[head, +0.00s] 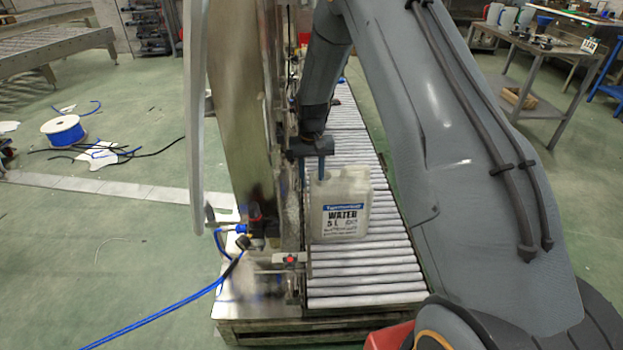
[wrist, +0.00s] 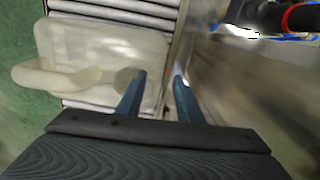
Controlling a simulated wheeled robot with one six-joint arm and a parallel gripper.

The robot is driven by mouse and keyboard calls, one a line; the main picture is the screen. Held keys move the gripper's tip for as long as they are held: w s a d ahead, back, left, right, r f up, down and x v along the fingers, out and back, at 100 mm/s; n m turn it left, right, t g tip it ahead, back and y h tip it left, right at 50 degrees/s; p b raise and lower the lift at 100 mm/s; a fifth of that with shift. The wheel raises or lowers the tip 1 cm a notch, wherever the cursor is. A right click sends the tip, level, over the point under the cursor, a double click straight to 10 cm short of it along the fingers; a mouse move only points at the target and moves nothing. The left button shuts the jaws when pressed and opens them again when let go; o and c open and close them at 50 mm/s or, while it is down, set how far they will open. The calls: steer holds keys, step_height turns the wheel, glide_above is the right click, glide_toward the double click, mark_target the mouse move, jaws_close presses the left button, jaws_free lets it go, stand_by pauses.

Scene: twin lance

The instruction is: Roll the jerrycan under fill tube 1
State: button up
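The jerrycan (head: 342,205) is a translucent white can with a blue-and-white label reading "WATER 5 L". It stands upright on the roller conveyor (head: 365,278), close to the machine side. The wrist view shows the jerrycan (wrist: 85,45) from above, with its handle at left and a round cap near the fingers. My gripper (head: 312,172) is at the can's upper left edge, fingers pointing down. In the wrist view my gripper (wrist: 160,76) has its blue fingers apart, one over the can's edge and one beside the rail. Contact cannot be told. I cannot make out fill tube 1.
A tall metal machine frame (head: 240,110) lines the conveyor's left side. A small fitting with a red button (head: 290,260) sits at the near left corner. Rollers in front of the can are clear. A blue hose (head: 165,315) runs off to the left.

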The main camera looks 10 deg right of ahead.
step_height(320, 180, up, 8)
steer(key=s+r+p, duration=0.5)
steer(key=s+r, duration=0.8)
steer(key=s, duration=0.3)
steer(key=s+r+p, duration=0.2)
steer(key=s+r, duration=0.1)
steer(key=s, duration=0.7)
steer(key=s+r+n+p, duration=0.1)
steer(key=s+r+p, duration=0.1)
steer(key=s, duration=0.8)
steer(key=shift+s+d+r+n+p, duration=0.2)
steer(key=shift+r+n+p, duration=0.1)
steer(key=shift+r+p, duration=0.15)
